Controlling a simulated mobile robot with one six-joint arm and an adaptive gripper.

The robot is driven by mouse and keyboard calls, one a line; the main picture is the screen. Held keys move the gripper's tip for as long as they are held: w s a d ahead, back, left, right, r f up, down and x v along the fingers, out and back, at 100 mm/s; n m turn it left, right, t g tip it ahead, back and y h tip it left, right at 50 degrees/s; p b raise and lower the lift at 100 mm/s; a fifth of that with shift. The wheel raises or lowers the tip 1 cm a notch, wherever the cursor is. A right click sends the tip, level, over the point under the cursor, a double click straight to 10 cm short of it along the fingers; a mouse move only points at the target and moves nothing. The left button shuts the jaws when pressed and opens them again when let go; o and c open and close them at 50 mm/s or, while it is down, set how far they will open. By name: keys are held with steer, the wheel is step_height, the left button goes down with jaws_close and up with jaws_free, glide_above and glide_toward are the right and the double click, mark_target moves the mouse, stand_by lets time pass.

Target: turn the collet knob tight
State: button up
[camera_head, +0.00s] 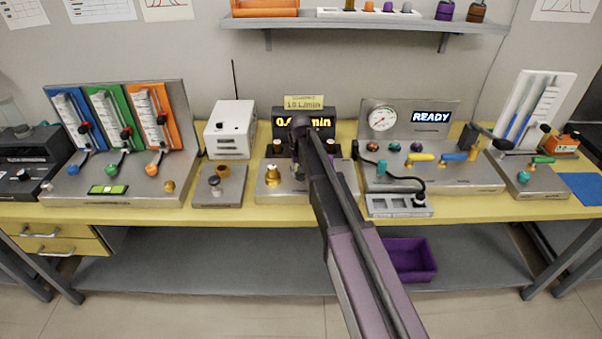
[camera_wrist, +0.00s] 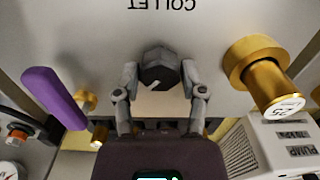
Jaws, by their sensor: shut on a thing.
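The collet knob (camera_wrist: 158,70) is a dark, faceted knob with a short pale mark on its face. It shows in the wrist view just below the upside-down word COLLET on a grey metal plate. My gripper (camera_wrist: 160,80) has one finger on each side of the knob and is closed on it. In the head view my gripper (camera_head: 301,128) is over the middle bench unit (camera_head: 283,194), in front of the lit display. My arm and gripper hide the knob there.
A brass fitting (camera_wrist: 256,66) stands right of my gripper in the wrist view, and a purple handle (camera_wrist: 52,96) lies left. A shelf (camera_head: 365,21) hangs above.

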steer(key=m, duration=0.4)
steer(key=shift+s+m, duration=0.1)
steer(key=shift+m, duration=0.3)
steer(key=m, duration=0.4)
steer(key=shift+m, duration=0.3)
steer(key=o, duration=1.2)
steer(key=shift+c, duration=0.2)
steer(key=shift+n, duration=0.5)
